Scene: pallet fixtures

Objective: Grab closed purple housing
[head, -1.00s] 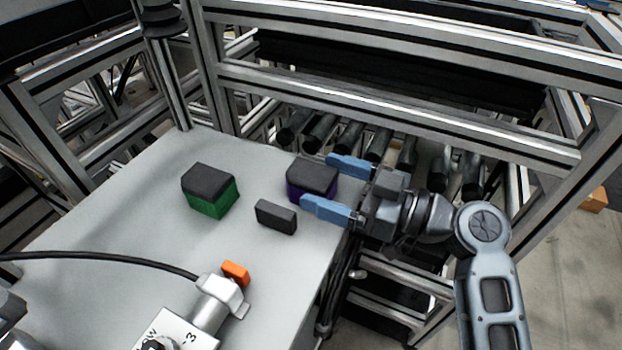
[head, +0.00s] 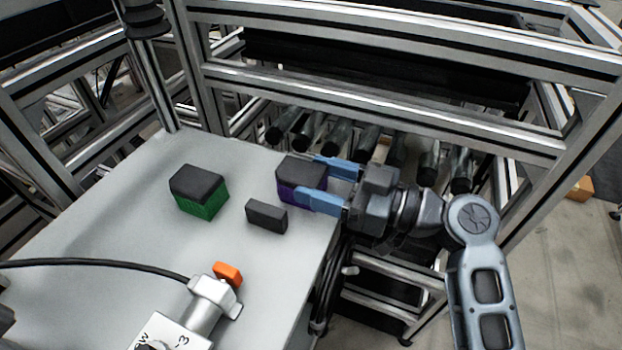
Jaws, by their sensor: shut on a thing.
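The purple housing (head: 289,192) has a black lid (head: 301,172) on top, so it is closed. It sits near the right edge of the grey table in the head view. My gripper (head: 322,182) reaches in from the right, with one blue finger on the far side of the housing and one on the near side. The fingers are shut on the housing. The near finger hides part of its purple side.
A green housing with a black lid (head: 198,192) stands to the left. A loose black block (head: 266,216) lies just in front of the purple housing. A device with an orange part (head: 228,272) and a black cable is at the front. A metal frame with rollers (head: 318,138) stands behind.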

